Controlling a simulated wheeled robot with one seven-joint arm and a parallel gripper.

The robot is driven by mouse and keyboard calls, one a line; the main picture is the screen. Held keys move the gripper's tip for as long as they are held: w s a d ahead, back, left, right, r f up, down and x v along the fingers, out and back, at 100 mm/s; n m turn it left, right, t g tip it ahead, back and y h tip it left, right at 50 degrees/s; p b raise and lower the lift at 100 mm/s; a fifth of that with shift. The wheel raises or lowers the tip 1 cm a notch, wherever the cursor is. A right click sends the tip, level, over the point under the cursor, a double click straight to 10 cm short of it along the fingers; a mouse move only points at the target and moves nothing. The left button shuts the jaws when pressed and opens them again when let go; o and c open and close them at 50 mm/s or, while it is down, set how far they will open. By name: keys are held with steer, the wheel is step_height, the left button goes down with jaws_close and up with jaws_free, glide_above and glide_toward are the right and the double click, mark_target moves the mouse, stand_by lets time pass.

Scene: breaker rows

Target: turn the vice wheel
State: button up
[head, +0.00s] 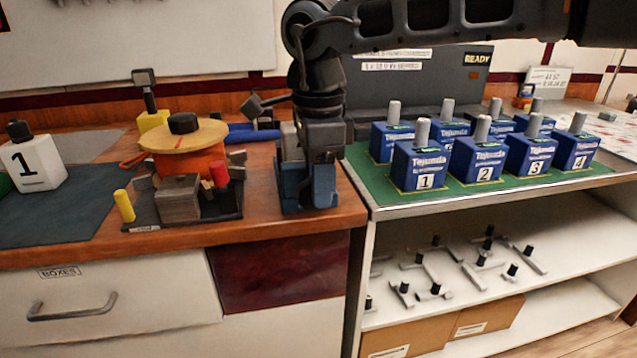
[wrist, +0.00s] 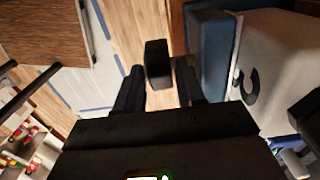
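My gripper (head: 308,195) points down at the front edge of the wooden bench. Blue parts of what looks like the vice (head: 326,187) show at this edge, partly behind my gripper. In the wrist view a blue block (wrist: 206,48) stands right of the fingers. My gripper (wrist: 160,88) has its two dark fingers apart there. A small black block (wrist: 158,62), possibly part of the vice wheel, shows between the fingertips. The fingers look slightly clear of it, but contact is hard to judge. The wheel's full outline is hidden in the head view.
Left on the bench (head: 270,215) are a round wooden disc (head: 205,135) with a black knob and a white block marked 1 (head: 38,165). Right, blue numbered boxes (head: 425,165) stand on a green mat above shelves with T-handles. A drawer handle (head: 72,312) projects below.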

steer(key=shift+f, duration=0.2)
steer(key=c, duration=0.7)
steer(key=shift+a+r, duration=0.1)
steer(key=h+p, duration=0.2)
steer(key=shift+s+a+r+t+h, duration=0.15)
steer(key=shift+a+t+h, duration=0.15)
steer(key=shift+t, duration=0.1)
steer(key=shift+a+t+h+p, duration=0.2)
steer(key=shift+h+p, duration=0.25)
steer(key=shift+h, duration=0.55)
steer(key=shift+a+t+h+p, duration=0.1)
steer(key=shift+t+h+p, duration=0.3)
steer(key=shift+h, duration=0.6)
steer(key=shift+f, duration=0.2)
